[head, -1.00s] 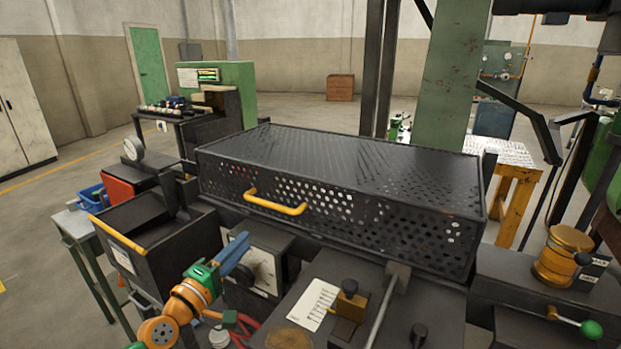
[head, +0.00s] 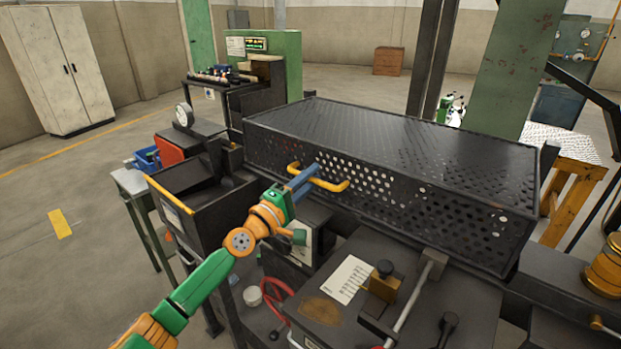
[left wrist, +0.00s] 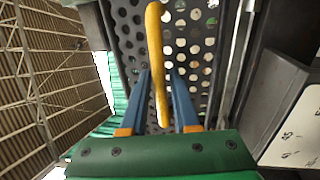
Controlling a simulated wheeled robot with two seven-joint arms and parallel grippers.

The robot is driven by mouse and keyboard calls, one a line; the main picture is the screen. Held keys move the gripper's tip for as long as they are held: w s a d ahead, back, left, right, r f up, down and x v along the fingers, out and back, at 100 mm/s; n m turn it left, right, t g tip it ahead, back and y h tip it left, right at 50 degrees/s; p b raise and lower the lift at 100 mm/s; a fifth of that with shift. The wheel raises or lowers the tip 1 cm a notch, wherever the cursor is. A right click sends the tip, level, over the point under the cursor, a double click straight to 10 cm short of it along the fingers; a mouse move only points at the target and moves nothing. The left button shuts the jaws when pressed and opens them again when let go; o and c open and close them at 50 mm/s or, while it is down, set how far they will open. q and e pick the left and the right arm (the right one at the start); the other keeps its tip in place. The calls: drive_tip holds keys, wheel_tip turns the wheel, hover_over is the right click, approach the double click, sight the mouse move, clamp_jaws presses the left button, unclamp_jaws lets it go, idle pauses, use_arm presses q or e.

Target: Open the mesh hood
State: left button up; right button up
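The mesh hood (head: 390,148) is a long black perforated box lying closed over the furnace bed. Its yellow bar handle (head: 333,186) sticks out from the front face, near the left end. My left gripper (head: 306,177) is at the left part of this handle. In the left wrist view the handle (left wrist: 157,45) runs between the two blue fingers (left wrist: 161,78). The fingers are apart, with a gap seen on both sides of the bar, so it is not gripped. The mesh (left wrist: 190,45) is just beyond the fingertips. My right gripper is out of view.
A dark box with a yellow edge bar (head: 172,194) stands left of the hood. Below the handle are a bench top with a white label (head: 350,279), a brass-coloured block (head: 383,281) and a grey lever (head: 408,303).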

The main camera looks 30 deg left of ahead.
use_arm(q)
clamp_jaws()
idle(1.4)
